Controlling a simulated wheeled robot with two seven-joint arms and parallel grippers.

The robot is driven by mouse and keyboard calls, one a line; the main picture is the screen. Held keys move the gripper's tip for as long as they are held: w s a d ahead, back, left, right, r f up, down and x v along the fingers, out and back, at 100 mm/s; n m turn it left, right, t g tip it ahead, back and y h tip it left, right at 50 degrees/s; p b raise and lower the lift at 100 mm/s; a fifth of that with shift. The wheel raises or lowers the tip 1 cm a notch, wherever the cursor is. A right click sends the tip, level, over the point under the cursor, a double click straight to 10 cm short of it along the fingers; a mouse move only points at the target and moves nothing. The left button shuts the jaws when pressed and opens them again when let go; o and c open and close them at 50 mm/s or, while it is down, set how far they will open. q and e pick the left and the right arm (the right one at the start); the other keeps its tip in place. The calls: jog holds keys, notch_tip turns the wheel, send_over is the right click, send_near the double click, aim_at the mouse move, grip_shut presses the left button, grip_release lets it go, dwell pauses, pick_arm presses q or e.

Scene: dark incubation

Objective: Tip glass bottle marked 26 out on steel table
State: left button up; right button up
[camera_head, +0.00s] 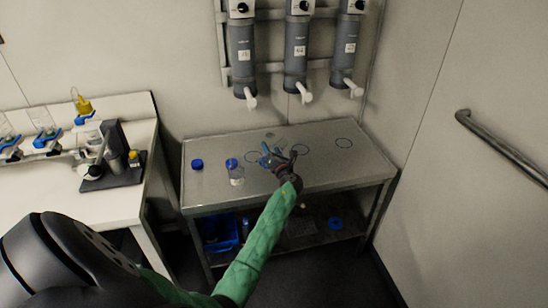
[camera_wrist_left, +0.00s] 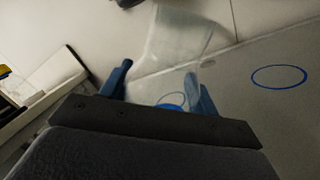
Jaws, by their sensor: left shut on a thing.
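My left gripper (camera_head: 271,157) is above the steel table (camera_head: 325,172), near its middle. Its blue fingers, also seen in the left wrist view (camera_wrist_left: 160,85), are shut on a clear glass vessel (camera_wrist_left: 178,38), which looks tilted. No number on it can be read, and the gripper hides most of it in the head view. A clear bottle with a blue top (camera_head: 236,173) stands on the table left of the gripper; its label cannot be read. A blue cap (camera_head: 197,164) lies further left. My right gripper is not in view.
Blue circles (camera_head: 343,143) are marked on the tabletop. Several grey cylinders with white spouts (camera_head: 296,65) hang on the wall behind. A white bench (camera_head: 40,190) with lab equipment stands at left. A lower shelf holds a blue bin (camera_head: 221,233). A wall rail (camera_head: 500,145) is at right.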

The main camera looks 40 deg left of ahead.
pick_arm(q)
jog(key=shift+r, duration=0.1)
jog(key=shift+a+r+m+p, duration=0.1)
jog(key=shift+r+m+p, duration=0.25)
jog(key=shift+p, duration=0.55)
jog(key=shift+s+a+r+m+p, duration=0.1)
jog(key=shift+s+m+p, duration=0.1)
jog(key=shift+m+p, duration=0.65)
jog(key=shift+p, duration=0.3)
jog(key=shift+s+a+r+m+t+p, duration=0.1)
jog(key=shift+r+m+t+p, duration=0.45)
jog(key=shift+p, duration=1.05)
jog(key=shift+m, duration=0.35)
jog(key=shift+r+p, duration=0.1)
jog(key=shift+p, duration=0.2)
